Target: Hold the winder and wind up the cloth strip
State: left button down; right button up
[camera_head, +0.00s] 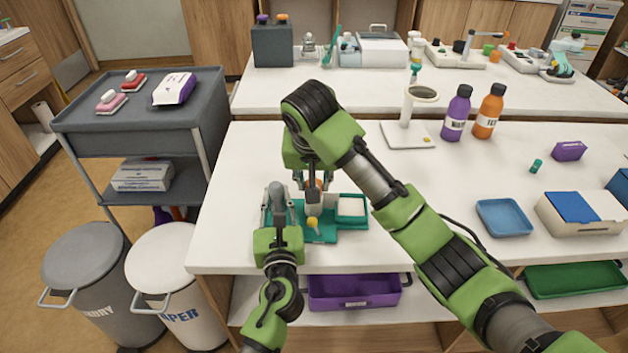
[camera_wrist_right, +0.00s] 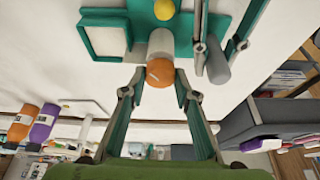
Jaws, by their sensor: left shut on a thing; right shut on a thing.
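The winder has a teal base (camera_head: 322,237) lying on the white table, with a grey upright handle (camera_head: 277,190), a yellow knob (camera_head: 312,222) and a white pad in a teal frame (camera_head: 351,207). My left gripper (camera_head: 279,212) is shut on the grey handle, which also shows in the right wrist view (camera_wrist_right: 217,66). My right gripper (camera_wrist_right: 158,84) comes from above, its fingers on either side of a pale cylinder with an orange end (camera_wrist_right: 160,73). In the head view my right arm partly hides this cylinder. I cannot make out a loose cloth strip.
A purple bottle (camera_head: 457,113) and an orange bottle (camera_head: 488,112) stand behind to the right, near a white stand (camera_head: 407,134). A blue tray (camera_head: 504,217) lies at right. A grey cart (camera_head: 140,110) and two bins stand left. The table between winder and blue tray is clear beneath my right arm.

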jog(key=shift+m, duration=0.6)
jog(key=shift+h, duration=0.3)
jog(key=o, duration=1.1)
jog(key=shift+v, duration=5.95)
